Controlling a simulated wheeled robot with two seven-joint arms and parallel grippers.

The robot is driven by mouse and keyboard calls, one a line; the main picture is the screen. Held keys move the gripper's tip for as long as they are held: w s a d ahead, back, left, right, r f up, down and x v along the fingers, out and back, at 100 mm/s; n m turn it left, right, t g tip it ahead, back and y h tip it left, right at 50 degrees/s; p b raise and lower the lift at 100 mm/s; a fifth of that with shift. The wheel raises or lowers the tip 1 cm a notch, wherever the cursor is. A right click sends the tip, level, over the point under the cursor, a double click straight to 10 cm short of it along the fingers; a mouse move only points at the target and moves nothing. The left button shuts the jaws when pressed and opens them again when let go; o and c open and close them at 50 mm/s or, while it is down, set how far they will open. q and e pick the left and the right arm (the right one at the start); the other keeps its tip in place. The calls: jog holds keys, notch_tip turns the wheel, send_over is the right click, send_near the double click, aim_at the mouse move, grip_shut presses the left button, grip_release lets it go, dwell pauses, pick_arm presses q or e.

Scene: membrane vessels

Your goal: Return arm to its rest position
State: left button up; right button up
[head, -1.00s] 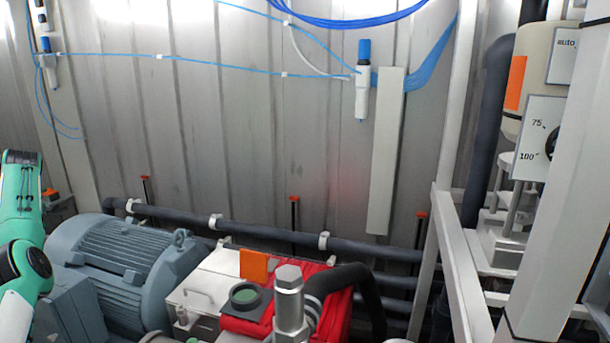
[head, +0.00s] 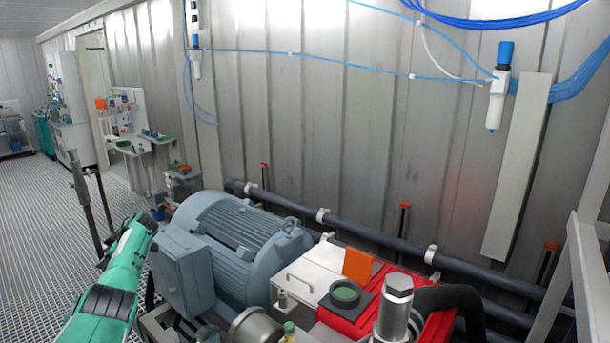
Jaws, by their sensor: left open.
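My left arm (head: 108,285), teal with dark bands, comes in at the lower left, beside the grey motor. My left gripper (head: 88,172) appears as dark, slender, upright parts just beyond the arm, partly hidden behind it. It is open, with nothing seen between its fingers, and stands out over the grating floor, apart from the motor. My right arm and right gripper are not in view.
The grey finned motor (head: 235,240) stands close right of my arm. A red unit (head: 430,325) with a metal fitting (head: 393,305) lies further right. Dark pipes (head: 380,243) run along the wall. The grating floor (head: 35,240) at left is open.

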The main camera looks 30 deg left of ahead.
pick_arm(q)
jog(key=s+f+m+t+y, duration=0.2)
jog(key=s+f+m, duration=0.1)
jog(key=f+m, duration=0.6)
jog(key=s+f+m+t+y, duration=0.1)
jog(key=s+f+m+t, duration=0.2)
jog(key=f+m, duration=0.6)
jog(key=s+d+f+m+t+h, duration=0.2)
jog(key=s+d+f+m, duration=0.1)
jog(key=s+f+m, duration=0.5)
jog(key=s+d+f+m+t+h, duration=0.1)
jog(key=s+d+f+m, duration=0.2)
jog(key=s+f+m, duration=0.5)
jog(key=s+d+f+n+h, duration=0.1)
jog(key=s+d+f+h, duration=0.15)
jog(key=d+f, duration=1.05)
jog(key=s+d+f+n+h, duration=0.15)
jog(key=s+d+f, duration=0.25)
jog(key=d+f, duration=0.85)
jog(key=s+d+f+h, duration=0.1)
jog(key=d+f+h, duration=0.1)
jog(key=d, duration=1.9)
jog(key=s+d+f+n+g+h, duration=0.1)
jog(key=d+f+h, duration=0.2)
jog(key=d, duration=1.8)
jog(key=shift+s+f, duration=0.2)
jog(key=shift+s, duration=0.15)
